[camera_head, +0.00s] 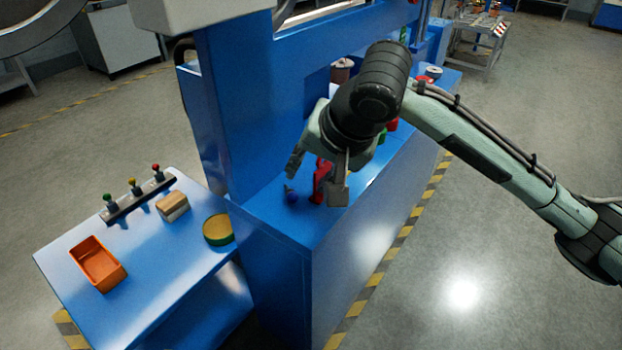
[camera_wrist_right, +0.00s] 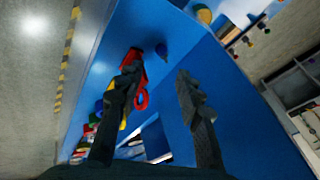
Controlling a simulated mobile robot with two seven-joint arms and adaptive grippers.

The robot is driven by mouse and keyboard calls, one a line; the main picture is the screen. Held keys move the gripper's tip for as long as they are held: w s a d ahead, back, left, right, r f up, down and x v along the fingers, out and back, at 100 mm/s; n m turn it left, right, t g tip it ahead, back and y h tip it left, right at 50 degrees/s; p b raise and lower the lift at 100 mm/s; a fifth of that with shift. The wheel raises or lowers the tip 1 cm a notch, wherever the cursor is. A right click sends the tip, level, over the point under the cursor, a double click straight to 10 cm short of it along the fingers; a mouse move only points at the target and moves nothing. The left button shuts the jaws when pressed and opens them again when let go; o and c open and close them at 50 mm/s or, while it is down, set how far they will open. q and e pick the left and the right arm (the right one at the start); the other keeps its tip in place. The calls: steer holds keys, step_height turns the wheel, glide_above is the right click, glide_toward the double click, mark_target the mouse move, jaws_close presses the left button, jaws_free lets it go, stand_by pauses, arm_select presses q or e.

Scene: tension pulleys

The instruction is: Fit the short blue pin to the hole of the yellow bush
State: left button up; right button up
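A small blue piece (camera_head: 291,197), likely the short blue pin, stands on the blue bench top near its front left corner. It also shows in the right wrist view (camera_wrist_right: 161,50), beyond the fingertips. My right gripper (camera_head: 316,178) is open above the bench, its fingers apart with nothing clearly held; the wrist view also shows both fingers (camera_wrist_right: 160,72). A yellow part (camera_wrist_right: 122,123), possibly the yellow bush, is partly hidden behind one finger in the wrist view. My left gripper is not in view.
A red looped part (camera_wrist_right: 141,98) stands beside the blue piece, close to a finger. Other coloured parts (camera_wrist_right: 98,107) lie along the bench. A blue machine frame (camera_head: 235,110) rises behind. A side table holds an orange bin (camera_head: 98,263), wooden block (camera_head: 172,206) and yellow-green round container (camera_head: 218,230).

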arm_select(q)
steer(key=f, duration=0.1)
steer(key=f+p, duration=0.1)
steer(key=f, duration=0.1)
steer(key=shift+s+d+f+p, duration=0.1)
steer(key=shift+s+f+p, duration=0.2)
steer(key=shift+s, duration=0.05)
arm_select(e)
steer(key=v, duration=1.2)
